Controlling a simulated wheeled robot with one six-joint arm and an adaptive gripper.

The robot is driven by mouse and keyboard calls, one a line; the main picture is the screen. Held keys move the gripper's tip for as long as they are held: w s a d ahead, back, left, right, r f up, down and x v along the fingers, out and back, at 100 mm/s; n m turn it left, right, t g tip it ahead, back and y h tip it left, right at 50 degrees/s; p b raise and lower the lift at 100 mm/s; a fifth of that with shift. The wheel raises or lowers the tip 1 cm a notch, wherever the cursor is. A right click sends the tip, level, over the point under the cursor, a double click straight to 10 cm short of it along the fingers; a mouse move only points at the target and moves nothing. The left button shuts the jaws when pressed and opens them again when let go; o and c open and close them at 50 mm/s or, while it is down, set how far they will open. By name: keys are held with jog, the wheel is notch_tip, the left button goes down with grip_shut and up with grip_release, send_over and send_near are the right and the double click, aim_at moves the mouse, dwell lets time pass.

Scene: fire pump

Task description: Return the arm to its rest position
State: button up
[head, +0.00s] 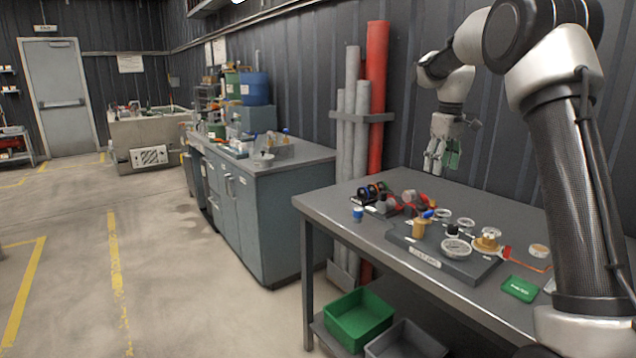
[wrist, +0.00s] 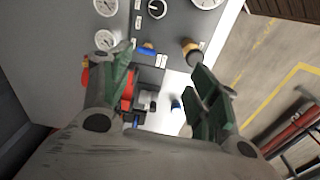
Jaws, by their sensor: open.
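My arm (head: 572,170) rises at the right of the head view and bends over toward the back wall. My gripper (head: 439,162) hangs from it above the far side of the grey bench (head: 330,208), fingers pointing down. It is clear of the parts on the bench. In the wrist view my gripper (wrist: 160,65) shows two green-padded fingers spread apart with nothing held between them.
Red and grey pipes (head: 376,100) stand upright behind the bench's left end. A green bin (head: 357,318) sits below. The floor at left is open.

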jog(key=s+a+r+m+t, duration=0.1)
jog(key=s+r, duration=0.3)
jog(key=s, duration=0.6)
jog(key=s+a+r+m+t, duration=0.1)
jog(key=s+r+m, duration=0.15)
jog(key=s, duration=0.65)
jog(key=s+f+m+t, duration=0.1)
jog(key=s+f, duration=0.2)
jog(key=s, duration=0.8)
jog(key=s+f+m, duration=0.1)
jog(key=s+f, duration=0.3)
jog(key=s, duration=0.6)
jog(key=shift+s+a+t, duration=0.35)
jog(key=shift+a+t, duration=0.05)
jog(key=shift+m, duration=0.25)
